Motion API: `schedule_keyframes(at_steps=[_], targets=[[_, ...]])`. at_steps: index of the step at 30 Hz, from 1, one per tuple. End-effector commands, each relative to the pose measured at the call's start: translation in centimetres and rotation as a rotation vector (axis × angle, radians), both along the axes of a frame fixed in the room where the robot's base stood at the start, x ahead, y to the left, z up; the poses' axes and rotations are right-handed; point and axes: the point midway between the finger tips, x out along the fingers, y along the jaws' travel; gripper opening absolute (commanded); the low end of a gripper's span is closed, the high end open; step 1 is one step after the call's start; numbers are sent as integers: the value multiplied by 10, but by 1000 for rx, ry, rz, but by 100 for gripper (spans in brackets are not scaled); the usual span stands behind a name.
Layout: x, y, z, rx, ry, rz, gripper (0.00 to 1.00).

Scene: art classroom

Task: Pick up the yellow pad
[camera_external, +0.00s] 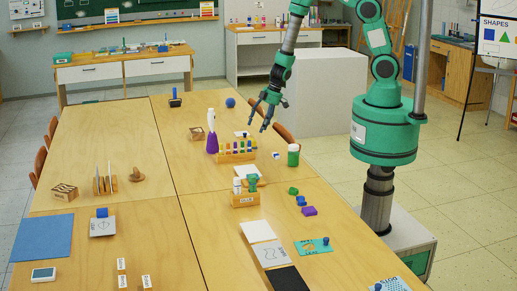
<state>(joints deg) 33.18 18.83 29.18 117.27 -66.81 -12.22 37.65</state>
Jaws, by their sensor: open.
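My gripper (261,119) is open and empty, pointing down above the far right part of the wooden table (95,150). Its fingers are spread above and to the right of a white and purple bottle (212,135). I cannot pick out a yellow pad for certain; small items on the table are hard to tell at this size.
A purple block (309,211), white sheets (258,231) and a blue mat (42,238) lie nearer the camera. The table's left middle is mostly clear.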

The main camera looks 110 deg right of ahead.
Motion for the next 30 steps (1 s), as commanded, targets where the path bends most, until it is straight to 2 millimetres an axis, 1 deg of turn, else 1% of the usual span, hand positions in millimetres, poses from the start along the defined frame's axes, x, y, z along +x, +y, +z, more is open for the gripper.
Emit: schedule_keyframes(at_steps=[1,6,21,26,30], targets=[[3,0,-10,0,0,1,66],[10,-1,-24,0,0,0,66],[12,-1,-28,0,0,0,66],[16,-1,-39,0,0,0,66],[23,-2,-53,0,0,1,66]])
